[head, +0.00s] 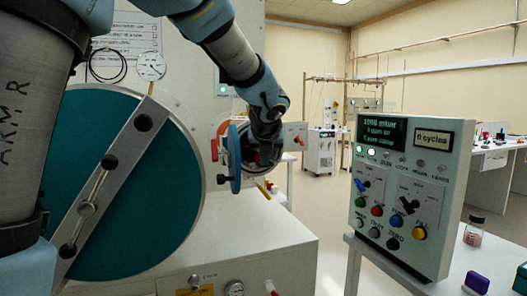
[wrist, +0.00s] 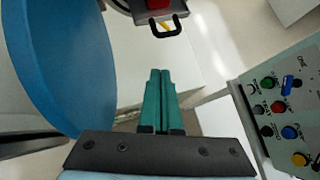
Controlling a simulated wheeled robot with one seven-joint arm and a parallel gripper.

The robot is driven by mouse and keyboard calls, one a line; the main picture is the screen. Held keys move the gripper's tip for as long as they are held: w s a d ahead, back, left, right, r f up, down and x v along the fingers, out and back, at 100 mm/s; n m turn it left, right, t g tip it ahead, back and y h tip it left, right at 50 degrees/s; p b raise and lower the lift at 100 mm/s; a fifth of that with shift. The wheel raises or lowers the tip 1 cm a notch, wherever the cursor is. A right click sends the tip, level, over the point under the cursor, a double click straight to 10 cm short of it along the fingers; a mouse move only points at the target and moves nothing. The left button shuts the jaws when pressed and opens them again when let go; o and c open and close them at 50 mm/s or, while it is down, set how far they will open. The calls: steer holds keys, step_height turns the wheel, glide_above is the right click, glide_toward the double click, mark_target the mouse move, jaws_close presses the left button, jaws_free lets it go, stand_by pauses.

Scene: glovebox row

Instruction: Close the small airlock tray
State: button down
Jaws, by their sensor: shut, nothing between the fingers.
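The small airlock tray (wrist: 152,10) shows at the top edge of the wrist view, grey with a black U-shaped handle (wrist: 164,27) and a red item (wrist: 158,3) in it. Most of the tray is out of frame there. The small airlock's round blue door (head: 235,158) stands open in the head view; it also fills the left of the wrist view (wrist: 55,60). My gripper (wrist: 160,72) has its teal fingers together and empty, short of the handle and apart from it, to the right of the door. In the head view, my wrist and the door's edge hide much of the tray.
A large teal round door (head: 130,190) with a silver bar is at the left. A control panel (head: 410,195) stands on a bench at the right, near a small jar (head: 474,232) and a purple block (head: 476,283). Open floor lies between.

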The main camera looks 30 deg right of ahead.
steer(key=w+d+f+p, duration=0.2)
steer(key=w+d+f, duration=0.1)
steer(key=w, duration=0.3)
steer(key=shift+d, duration=0.1)
